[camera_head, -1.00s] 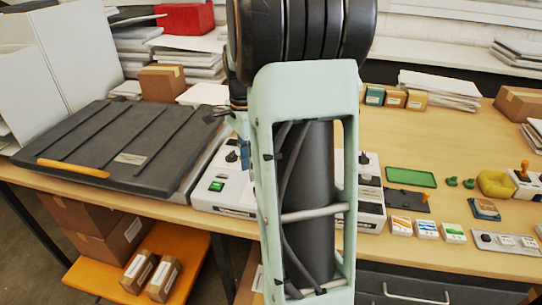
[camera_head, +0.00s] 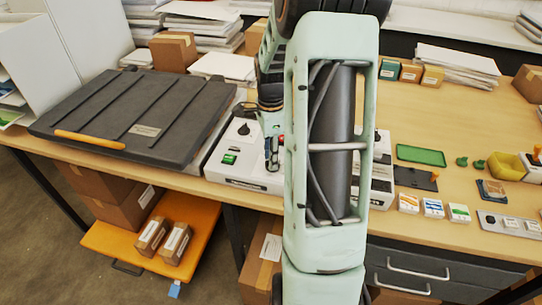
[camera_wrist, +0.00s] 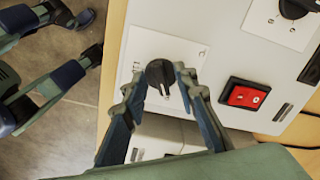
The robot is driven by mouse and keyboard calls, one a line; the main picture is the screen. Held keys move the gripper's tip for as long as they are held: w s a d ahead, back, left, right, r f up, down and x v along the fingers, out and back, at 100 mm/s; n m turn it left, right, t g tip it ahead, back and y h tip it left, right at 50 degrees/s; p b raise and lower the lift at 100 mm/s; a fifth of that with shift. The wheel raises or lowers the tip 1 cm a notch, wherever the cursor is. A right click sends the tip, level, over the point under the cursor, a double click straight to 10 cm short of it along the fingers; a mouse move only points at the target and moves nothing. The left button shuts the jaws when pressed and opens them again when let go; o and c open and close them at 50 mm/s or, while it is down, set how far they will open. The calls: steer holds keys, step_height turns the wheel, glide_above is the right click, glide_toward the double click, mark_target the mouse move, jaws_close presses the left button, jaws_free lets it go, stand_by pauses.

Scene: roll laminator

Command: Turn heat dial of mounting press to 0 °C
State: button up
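The mounting press appears to be the machine with the large dark lid (camera_head: 135,115) and orange handle in the head view. Its white front panel carries a black knob (camera_head: 243,129) and a lit green switch (camera_head: 229,159). My gripper (camera_head: 272,162) reaches down at the panel's right part. In the wrist view my gripper (camera_wrist: 162,74) is open, its fingers on either side of a black dial (camera_wrist: 159,76) on a white plate. The dial's pointer aims down in the picture. Contact with the dial and its scale cannot be made out.
A red rocker switch (camera_wrist: 245,94) and a second black knob (camera_wrist: 294,8) lie on the same panel. The table's front edge is close at left in the wrist view. Another white machine (camera_head: 381,170) stands partly behind my arm.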

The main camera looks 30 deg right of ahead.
steer(key=shift+f, duration=0.15)
steer(key=shift+c, duration=0.3)
jaws_close()
steer(key=n+b, duration=0.1)
steer(key=n, duration=0.4)
steer(key=shift+n, duration=0.3)
steer(key=n+b, duration=0.1)
steer(key=n, duration=0.5)
steer(key=shift+s, duration=0.15)
steer(key=shift+n, duration=0.3)
